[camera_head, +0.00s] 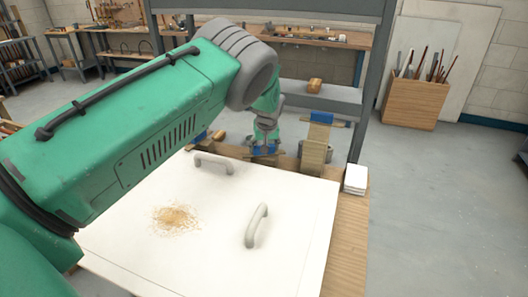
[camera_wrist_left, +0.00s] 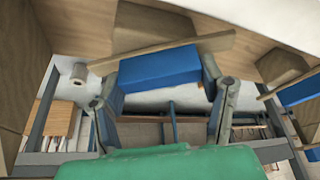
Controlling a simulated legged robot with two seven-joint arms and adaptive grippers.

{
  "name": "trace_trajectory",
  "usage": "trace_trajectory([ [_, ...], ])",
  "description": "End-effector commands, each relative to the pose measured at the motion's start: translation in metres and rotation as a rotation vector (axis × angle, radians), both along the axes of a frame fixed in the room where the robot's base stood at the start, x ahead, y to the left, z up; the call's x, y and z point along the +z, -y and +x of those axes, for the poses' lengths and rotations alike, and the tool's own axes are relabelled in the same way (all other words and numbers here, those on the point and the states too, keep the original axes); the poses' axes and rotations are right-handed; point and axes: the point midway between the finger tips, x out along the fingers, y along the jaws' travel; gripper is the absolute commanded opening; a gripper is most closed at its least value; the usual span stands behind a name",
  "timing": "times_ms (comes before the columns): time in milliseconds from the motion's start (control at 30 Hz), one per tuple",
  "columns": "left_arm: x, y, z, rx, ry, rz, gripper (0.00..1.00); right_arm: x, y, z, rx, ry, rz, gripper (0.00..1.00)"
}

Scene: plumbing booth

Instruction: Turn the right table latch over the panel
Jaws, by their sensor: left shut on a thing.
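The white panel (camera_head: 130,235) lies on the wooden table and carries two grey handles. My left gripper (camera_head: 265,140) is at the panel's far edge, reached by my green arm from the left. It is shut on a blue latch block (camera_wrist_left: 160,70), which sits between its two fingers in the wrist view. A flat wooden latch bar (camera_wrist_left: 165,52) runs along that block. In the head view the latch is mostly hidden by the gripper, so I cannot tell how far its bar lies over the panel. My right gripper is not in view.
A wooden block with a blue top (camera_head: 321,118) stands to the gripper's right at the far edge. White stacked pieces (camera_head: 356,178) lie on the table's right edge. A grey post (camera_head: 372,80) rises behind. Sawdust (camera_head: 176,219) lies on the panel. The floor to the right is clear.

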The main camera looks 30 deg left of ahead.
Motion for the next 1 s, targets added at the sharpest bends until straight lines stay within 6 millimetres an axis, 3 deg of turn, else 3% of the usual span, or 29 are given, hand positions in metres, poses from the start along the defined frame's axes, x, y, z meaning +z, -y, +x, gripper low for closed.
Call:
trace_trajectory([
  [600, -0.007, 0.001, 0.001, 0.579, 0.001, -0.002, 0.11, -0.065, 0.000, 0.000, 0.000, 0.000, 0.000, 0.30],
  [1000, -0.005, 0.001, 0.001, 0.853, 0.001, -0.005, 0.11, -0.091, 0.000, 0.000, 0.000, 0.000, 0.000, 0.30],
])
